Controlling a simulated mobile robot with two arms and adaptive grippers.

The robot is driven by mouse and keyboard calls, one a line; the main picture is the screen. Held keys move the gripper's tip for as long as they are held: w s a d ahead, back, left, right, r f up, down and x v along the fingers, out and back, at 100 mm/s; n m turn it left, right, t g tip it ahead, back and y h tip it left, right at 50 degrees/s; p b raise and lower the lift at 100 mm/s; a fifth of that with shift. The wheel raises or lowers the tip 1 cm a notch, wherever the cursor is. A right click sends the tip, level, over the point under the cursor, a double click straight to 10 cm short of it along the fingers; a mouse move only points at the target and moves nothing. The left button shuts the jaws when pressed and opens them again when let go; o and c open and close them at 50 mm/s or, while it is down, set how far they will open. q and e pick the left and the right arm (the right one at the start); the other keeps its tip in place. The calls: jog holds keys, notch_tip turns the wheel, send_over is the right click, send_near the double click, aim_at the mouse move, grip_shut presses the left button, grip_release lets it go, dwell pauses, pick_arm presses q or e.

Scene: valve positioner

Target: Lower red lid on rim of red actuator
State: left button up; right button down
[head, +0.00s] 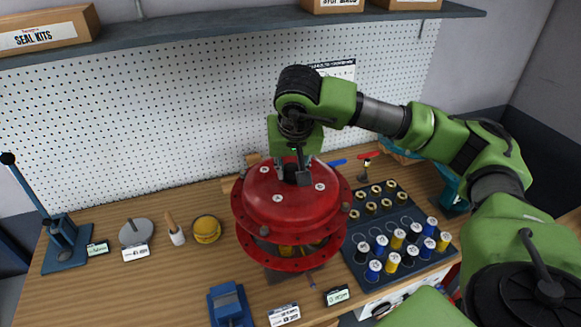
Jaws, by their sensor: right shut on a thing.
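The red lid (275,205) is a domed red disc with a flanged edge and small pale marks. The red actuator (295,263) is below it, a red body with a bolt-holed rim on the bench. My right gripper (297,178) is shut on the top of the lid, at its middle, from above. A dark gap shows between lid and rim at the front, so the lid appears slightly above the rim; contact at the back is hidden. My left gripper is not in view.
A dark tray (360,272) with several blue, yellow and brass fittings stands right of the actuator. A blue vise (230,305) is in front at left. A yellow round thing (206,229) and a lever press (62,240) are farther left. Pegboard and shelf (235,29) bound the back.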

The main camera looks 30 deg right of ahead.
aim_at(291, 178)
jog(key=shift+w+f, duration=0.15)
jog(key=shift+f, duration=0.4)
jog(key=shift+w+f+b, duration=0.1)
jog(key=shift+f+b, duration=0.35)
jog(key=shift+f, duration=0.5)
jog(key=shift+f+b, duration=1)
jog(key=shift+f, duration=0.65)
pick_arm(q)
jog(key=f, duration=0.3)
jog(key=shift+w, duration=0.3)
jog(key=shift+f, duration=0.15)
pick_arm(e)
jog(key=shift+f, duration=0.1)
pick_arm(q)
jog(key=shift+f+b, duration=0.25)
jog(key=shift+b, duration=0.2)
pick_arm(e)
jog(key=shift+f, duration=0.1)
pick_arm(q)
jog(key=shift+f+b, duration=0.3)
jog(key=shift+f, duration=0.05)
